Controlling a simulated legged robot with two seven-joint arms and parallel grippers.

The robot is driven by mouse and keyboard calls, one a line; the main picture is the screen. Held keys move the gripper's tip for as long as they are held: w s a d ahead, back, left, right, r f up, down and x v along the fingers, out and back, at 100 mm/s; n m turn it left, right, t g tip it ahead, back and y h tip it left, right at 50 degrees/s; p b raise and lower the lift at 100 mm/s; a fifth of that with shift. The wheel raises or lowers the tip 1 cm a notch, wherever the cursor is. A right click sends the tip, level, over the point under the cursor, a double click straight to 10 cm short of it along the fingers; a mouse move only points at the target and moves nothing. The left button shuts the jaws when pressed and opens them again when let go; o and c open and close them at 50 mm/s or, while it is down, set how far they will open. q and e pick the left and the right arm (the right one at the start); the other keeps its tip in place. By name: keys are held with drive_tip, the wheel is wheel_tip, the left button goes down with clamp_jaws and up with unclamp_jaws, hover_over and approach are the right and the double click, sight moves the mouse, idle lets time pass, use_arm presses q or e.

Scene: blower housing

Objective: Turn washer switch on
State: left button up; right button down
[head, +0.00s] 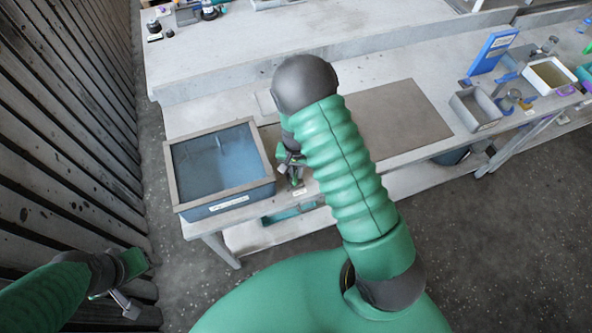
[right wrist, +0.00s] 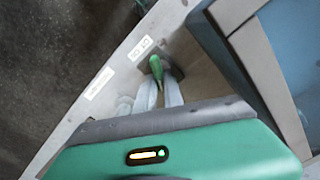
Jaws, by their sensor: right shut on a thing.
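The washer (head: 220,200) is a blue-grey basin with a tan rim and liquid inside, at the left end of the bench. Its edge also shows at the right of the right wrist view (right wrist: 262,65). The washer switch (right wrist: 157,66) is a small green lever on a dark base, beside the washer and near two white labels. My right gripper (right wrist: 158,92) is shut on the switch, its pale fingers on either side of the green lever. In the head view my right gripper (head: 293,172) is partly hidden by my arm. My left gripper (head: 124,302) hangs low at the left, its jaws unclear.
The grey bench (head: 400,75) runs to the right, with a bare brown mat (head: 405,122) on it. A grey bin (head: 475,108), a blue stand (head: 492,53) and small bottles stand at the far right. A dark slatted wall (head: 70,110) is close on the left.

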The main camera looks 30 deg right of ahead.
sight(296, 173)
drive_tip(key=c, duration=1.5)
unclamp_jaws()
drive_tip(key=shift+o, duration=0.2)
wheel_tip(296, 173, up, 17)
drive_tip(key=b, duration=0.1)
drive_tip(key=shift+f, duration=0.15)
